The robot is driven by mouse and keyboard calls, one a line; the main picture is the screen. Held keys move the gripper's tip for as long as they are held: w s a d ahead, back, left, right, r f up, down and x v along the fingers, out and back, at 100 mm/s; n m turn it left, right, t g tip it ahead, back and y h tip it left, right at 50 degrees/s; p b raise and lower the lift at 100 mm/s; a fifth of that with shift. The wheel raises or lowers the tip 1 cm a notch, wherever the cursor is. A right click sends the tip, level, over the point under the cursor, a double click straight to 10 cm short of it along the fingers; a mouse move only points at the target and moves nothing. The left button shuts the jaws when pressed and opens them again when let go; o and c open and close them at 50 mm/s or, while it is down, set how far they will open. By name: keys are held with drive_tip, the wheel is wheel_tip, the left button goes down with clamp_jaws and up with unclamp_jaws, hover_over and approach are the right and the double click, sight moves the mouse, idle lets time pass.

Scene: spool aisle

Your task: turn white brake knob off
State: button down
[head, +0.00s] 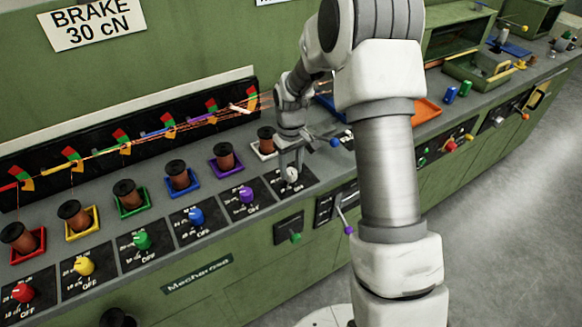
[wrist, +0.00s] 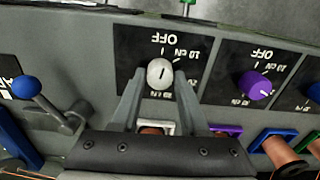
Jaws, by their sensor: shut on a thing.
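The white brake knob (head: 292,174) sits on a black dial plate at the right end of the row of coloured knobs. In the wrist view the white knob (wrist: 159,73) stands between my two fingertips, with OFF printed above it and cN marks around it. Its dark line runs nearly upright in that view; I cannot tell which end is the pointer. My gripper (head: 290,170) reaches down over the knob; its fingers (wrist: 159,78) are shut on the knob's sides.
A purple knob (wrist: 255,85) is beside the white one, with blue (head: 196,216), green, yellow and red knobs farther left. Spools in coloured trays stand behind them. A blue-ended lever (wrist: 27,86) is close on the other side. Levers (head: 345,220) stick out from the front panel.

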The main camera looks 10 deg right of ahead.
sight(291, 171)
drive_tip(key=shift+n, duration=0.8)
drive_tip(key=shift+c, duration=2.1)
unclamp_jaws()
drive_tip(key=shift+r, duration=0.1)
wheel_tip(291, 171, up, 17)
drive_tip(key=p, duration=0.1)
drive_tip(key=shift+r, duration=0.15)
